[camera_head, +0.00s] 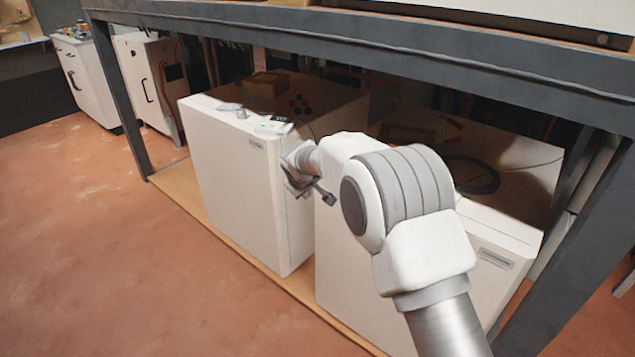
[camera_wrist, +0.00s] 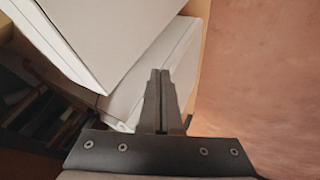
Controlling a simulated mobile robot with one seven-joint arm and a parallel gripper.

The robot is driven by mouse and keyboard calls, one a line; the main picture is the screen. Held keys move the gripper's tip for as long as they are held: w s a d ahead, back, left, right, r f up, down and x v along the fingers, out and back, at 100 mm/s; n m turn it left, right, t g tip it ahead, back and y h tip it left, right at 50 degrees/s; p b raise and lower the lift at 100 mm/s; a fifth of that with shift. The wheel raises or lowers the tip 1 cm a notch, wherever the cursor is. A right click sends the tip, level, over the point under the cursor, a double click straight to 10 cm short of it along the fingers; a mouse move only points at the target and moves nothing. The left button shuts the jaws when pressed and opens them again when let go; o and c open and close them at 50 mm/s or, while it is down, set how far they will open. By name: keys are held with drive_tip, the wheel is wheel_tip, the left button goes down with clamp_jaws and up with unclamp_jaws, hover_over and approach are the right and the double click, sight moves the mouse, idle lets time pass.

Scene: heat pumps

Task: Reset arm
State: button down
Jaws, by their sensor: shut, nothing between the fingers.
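My arm reaches from the lower right of the head view to the gap between two white heat pump cabinets. My gripper (camera_head: 327,197) is small there, in front of the right side of the left cabinet (camera_head: 235,185). In the wrist view my gripper (camera_wrist: 162,75) is shut, its two fingers together with nothing between them. Behind the fingers is a white cabinet (camera_wrist: 150,75), and another white cabinet face (camera_wrist: 105,35) fills the upper left. I cannot tell whether the gripper touches either cabinet.
A dark metal frame (camera_head: 360,38) runs over both cabinets, with a post (camera_head: 122,100) at left and another (camera_head: 560,285) at right. The right cabinet (camera_head: 340,290) stands behind my arm. Small items (camera_head: 272,125) lie on the left cabinet. Open reddish floor (camera_head: 110,260) lies in front.

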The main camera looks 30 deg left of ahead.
drive_tip(key=s+d+r+m+h, duration=0.1)
drive_tip(key=s+d+r+m, duration=0.1)
drive_tip(key=d+r, duration=0.65)
drive_tip(key=s+d+r+m+h, duration=0.15)
drive_tip(key=d+r, duration=0.35)
drive_tip(key=d, duration=0.7)
drive_tip(key=s+d+r+m, duration=0.2)
drive_tip(key=d+r+m, duration=0.1)
drive_tip(key=d+r, duration=0.55)
drive_tip(key=s+d+m, duration=0.4)
drive_tip(key=s+d, duration=0.9)
drive_tip(key=d, duration=0.1)
drive_tip(key=s+d+f+m+g, duration=0.1)
drive_tip(key=s+d+f+m, duration=0.15)
drive_tip(key=s, duration=0.45)
drive_tip(key=s+d+f+m, duration=0.1)
drive_tip(key=s+d, duration=0.3)
drive_tip(key=s, duration=0.3)
wheel_tip(320, 180, up, 21)
drive_tip(key=p, duration=2)
drive_tip(key=shift+a, duration=0.25)
drive_tip(key=shift+s+h, duration=0.1)
drive_tip(key=shift+h, duration=0.15)
